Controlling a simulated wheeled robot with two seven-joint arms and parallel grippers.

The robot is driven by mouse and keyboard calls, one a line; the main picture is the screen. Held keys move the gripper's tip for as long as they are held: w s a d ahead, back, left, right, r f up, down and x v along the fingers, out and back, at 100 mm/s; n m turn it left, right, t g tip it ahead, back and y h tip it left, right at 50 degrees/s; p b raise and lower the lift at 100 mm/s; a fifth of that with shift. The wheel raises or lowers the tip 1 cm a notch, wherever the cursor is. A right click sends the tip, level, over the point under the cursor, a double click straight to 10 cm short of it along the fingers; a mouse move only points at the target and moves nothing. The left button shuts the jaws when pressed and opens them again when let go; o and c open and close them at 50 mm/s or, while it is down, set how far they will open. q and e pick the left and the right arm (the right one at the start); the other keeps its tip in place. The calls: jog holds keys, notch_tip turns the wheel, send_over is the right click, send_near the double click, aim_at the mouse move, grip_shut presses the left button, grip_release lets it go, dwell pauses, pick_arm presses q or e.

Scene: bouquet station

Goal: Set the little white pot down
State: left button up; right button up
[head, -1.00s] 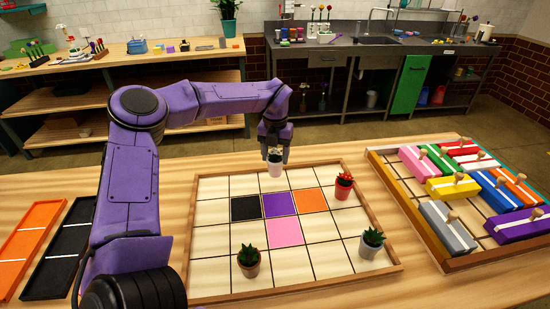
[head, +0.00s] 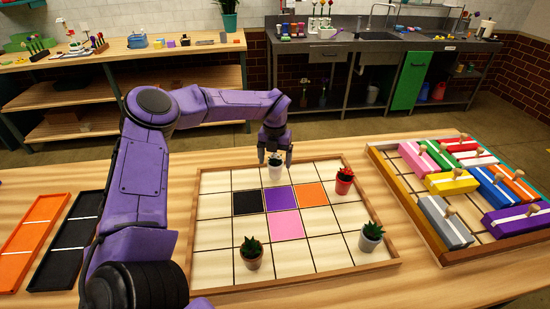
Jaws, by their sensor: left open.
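The little white pot (head: 275,172) with a small plant stands upright on the gridded board (head: 216,257), in the back row behind the purple square (head: 279,198). My left gripper (head: 274,156) is open at the pot's plant, with its fingers pointing down on either side of it. I cannot tell whether the fingers touch the plant. My right gripper is out of view.
A tray of coloured blocks (head: 427,233) lies to the right. Orange (head: 30,243) and black (head: 70,243) trays lie left.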

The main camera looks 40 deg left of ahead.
pick_arm(q)
jog(key=shift+r, duration=0.25)
jog(key=shift+w+r, duration=0.1)
jog(key=shift+r, duration=0.25)
notch_tip(320, 180, up, 11)
jog(key=b, duration=0.1)
jog(key=shift+b, duration=0.35)
